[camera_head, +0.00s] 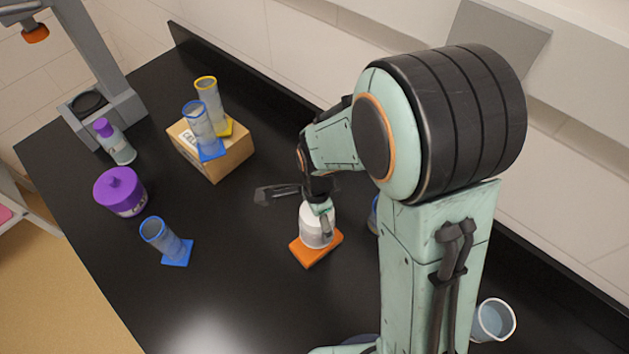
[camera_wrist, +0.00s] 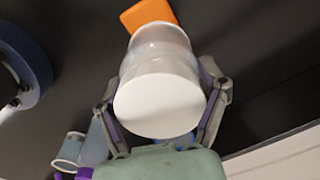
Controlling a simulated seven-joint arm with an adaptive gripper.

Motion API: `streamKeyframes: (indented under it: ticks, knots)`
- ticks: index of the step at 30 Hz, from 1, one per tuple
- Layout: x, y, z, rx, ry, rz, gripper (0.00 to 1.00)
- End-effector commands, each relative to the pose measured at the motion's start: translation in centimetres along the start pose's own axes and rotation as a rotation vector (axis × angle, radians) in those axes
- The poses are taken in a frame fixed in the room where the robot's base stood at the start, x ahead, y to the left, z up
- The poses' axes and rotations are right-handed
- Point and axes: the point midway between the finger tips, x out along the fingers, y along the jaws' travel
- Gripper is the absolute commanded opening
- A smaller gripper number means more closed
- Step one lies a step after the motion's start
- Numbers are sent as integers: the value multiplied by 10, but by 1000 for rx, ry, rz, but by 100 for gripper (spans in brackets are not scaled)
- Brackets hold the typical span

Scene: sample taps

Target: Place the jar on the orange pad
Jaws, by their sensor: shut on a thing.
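The white jar (camera_head: 316,229) is upright in the head view, right over the orange pad (camera_head: 308,254). My gripper (camera_head: 318,206) comes down from above and is shut on the jar. In the wrist view, the fingers of my gripper (camera_wrist: 159,78) lie on both sides of the jar (camera_wrist: 155,106), and part of the orange pad (camera_wrist: 147,13) shows beyond its far end. The jar hides part of the pad. I cannot tell whether the jar's base touches it.
A blue cylinder (camera_head: 162,238), a purple jar (camera_head: 120,193) and a purple-capped bottle (camera_head: 117,144) stand to the left. Two cylinders stand on a cardboard box (camera_head: 228,160). A beaker (camera_head: 493,321) is at lower right. A blue object (camera_head: 373,217) is partly hidden behind my arm.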

Motion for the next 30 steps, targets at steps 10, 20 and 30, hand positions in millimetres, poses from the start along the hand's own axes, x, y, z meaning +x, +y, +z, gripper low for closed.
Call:
streamKeyframes:
  ticks: [10, 20, 30]
  knots:
    - [35, 0, 0, -1, 0, 0, 37]
    - [38, 0, 0, -2, 0, 0, 86]
    - [38, 0, 0, -2, 0, 0, 100]
